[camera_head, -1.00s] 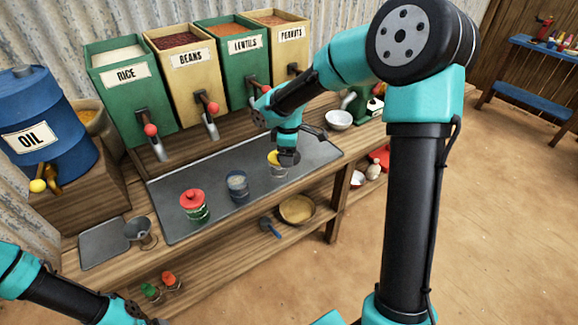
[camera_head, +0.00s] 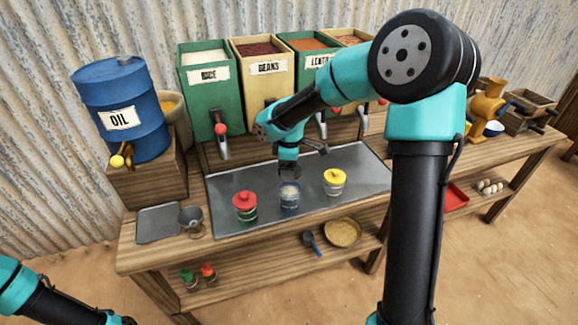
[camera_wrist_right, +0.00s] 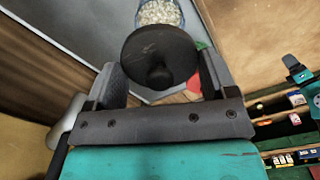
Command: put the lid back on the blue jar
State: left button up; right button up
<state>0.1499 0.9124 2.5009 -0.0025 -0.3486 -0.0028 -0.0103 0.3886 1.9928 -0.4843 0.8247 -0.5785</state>
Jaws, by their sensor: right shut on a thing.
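The blue jar (camera_head: 289,203) stands open on the grey mat (camera_head: 222,192) in the head view, with pale contents in its mouth. In the right wrist view, its mouth (camera_wrist_right: 160,12) shows at the top, partly hidden by the lid. My right gripper (camera_head: 289,169) is above the blue jar. It is shut on a dark round lid with a knob (camera_wrist_right: 158,58), held between the two fingers. The lid is above the jar, apart from its rim in the head view. My left gripper (camera_head: 122,320) is at the bottom edge, mostly cut off.
A red-lidded jar (camera_head: 245,208) stands left of the blue jar and a yellow-lidded jar (camera_head: 334,182) stands right, both close. Bins with spouts, such as the rice bin (camera_head: 209,85), line the back.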

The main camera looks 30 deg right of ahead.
aim_at(289, 188)
jog(key=shift+f, duration=0.1)
jog(key=shift+f, duration=3.1)
jog(key=shift+f, duration=0.2)
jog(key=o, duration=0.8)
jog(key=shift+r, duration=0.1)
jog(key=shift+r, duration=3.45)
jog(key=shift+c, duration=0.4)
